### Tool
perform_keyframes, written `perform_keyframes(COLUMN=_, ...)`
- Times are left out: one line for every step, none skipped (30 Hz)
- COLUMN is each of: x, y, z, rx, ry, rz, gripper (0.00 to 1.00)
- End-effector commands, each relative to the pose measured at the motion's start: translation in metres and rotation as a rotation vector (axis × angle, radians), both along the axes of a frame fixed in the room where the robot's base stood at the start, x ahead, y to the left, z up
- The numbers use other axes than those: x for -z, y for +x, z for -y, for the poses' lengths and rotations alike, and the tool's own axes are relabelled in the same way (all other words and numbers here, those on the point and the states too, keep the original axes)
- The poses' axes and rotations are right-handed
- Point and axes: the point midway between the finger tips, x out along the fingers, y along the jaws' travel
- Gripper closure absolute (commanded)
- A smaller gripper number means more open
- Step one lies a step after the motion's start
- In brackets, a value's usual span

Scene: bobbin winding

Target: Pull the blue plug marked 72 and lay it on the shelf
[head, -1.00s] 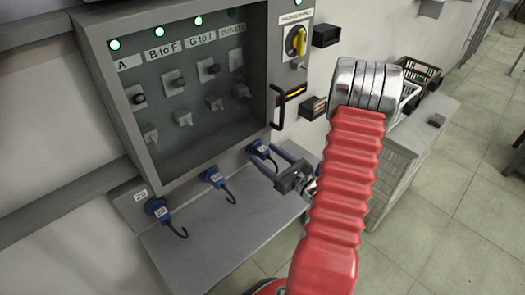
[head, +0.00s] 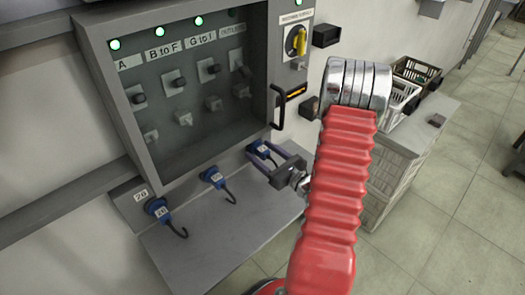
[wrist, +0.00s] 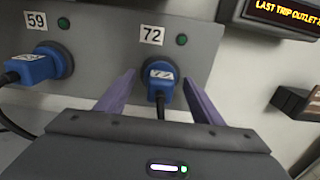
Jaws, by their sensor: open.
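The blue plug marked 72 (wrist: 161,80) sits in its outlet under the label 72 (wrist: 152,36) in the wrist view. It also shows at the right end of the plug row in the head view (head: 262,151). My gripper (wrist: 157,95) is open, with one purple finger on each side of this plug. Whether the fingers touch it I cannot tell. In the head view my gripper (head: 268,168) reaches the plug from the front right. The grey shelf (head: 215,240) lies below the plugs and is bare in its visible part.
A blue plug under label 59 (wrist: 35,67) is to the left, and another blue plug (head: 158,208) is at the far left. A glazed cabinet (head: 180,90) with a black handle (head: 278,108) stands above. A lit display (wrist: 285,12) and a dark box (wrist: 295,105) are on the right.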

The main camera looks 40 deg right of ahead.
Motion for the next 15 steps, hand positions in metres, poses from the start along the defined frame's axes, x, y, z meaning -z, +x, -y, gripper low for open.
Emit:
perform_keyframes(x=-0.0001, y=-0.0001, z=0.0001, rx=0.000, ry=0.000, rz=0.000, gripper=0.39)
perform_keyframes(x=-0.0001, y=-0.0001, z=0.0001, rx=0.000, ry=0.000, rz=0.000, gripper=0.39)
perform_keyframes(x=-0.0001, y=-0.0001, z=0.0001, rx=0.000, ry=0.000, rz=0.000, gripper=0.39)
perform_keyframes(x=-0.0001, y=-0.0001, z=0.0001, rx=0.000, ry=0.000, rz=0.000, gripper=0.39)
perform_keyframes(x=-0.0001, y=-0.0001, z=0.0001, rx=0.000, ry=0.000, rz=0.000, gripper=0.39)
perform_keyframes(x=-0.0001, y=-0.0001, z=0.0001, rx=0.000, ry=0.000, rz=0.000, gripper=0.39)
perform_keyframes(x=-0.0001, y=-0.0001, z=0.0001, rx=0.000, ry=0.000, rz=0.000, gripper=0.39)
perform_keyframes(x=-0.0001, y=-0.0001, z=0.0001, rx=0.000, ry=0.000, rz=0.000, gripper=0.39)
perform_keyframes(x=-0.0001, y=-0.0001, z=0.0002, rx=0.000, ry=0.000, rz=0.000, gripper=0.40)
perform_keyframes(x=-0.0001, y=-0.0001, z=0.0002, rx=0.000, ry=0.000, rz=0.000, gripper=0.42)
perform_keyframes(x=0.0000, y=-0.0002, z=0.0001, rx=0.000, ry=0.000, rz=0.000, gripper=0.44)
perform_keyframes(x=0.0000, y=-0.0002, z=0.0002, rx=0.000, ry=0.000, rz=0.000, gripper=0.47)
perform_keyframes(x=-0.0001, y=-0.0002, z=0.0002, rx=0.000, ry=0.000, rz=0.000, gripper=0.49)
perform_keyframes(x=-0.0001, y=-0.0002, z=0.0002, rx=0.000, ry=0.000, rz=0.000, gripper=0.51)
perform_keyframes(x=-0.0001, y=-0.0002, z=0.0002, rx=0.000, ry=0.000, rz=0.000, gripper=0.54)
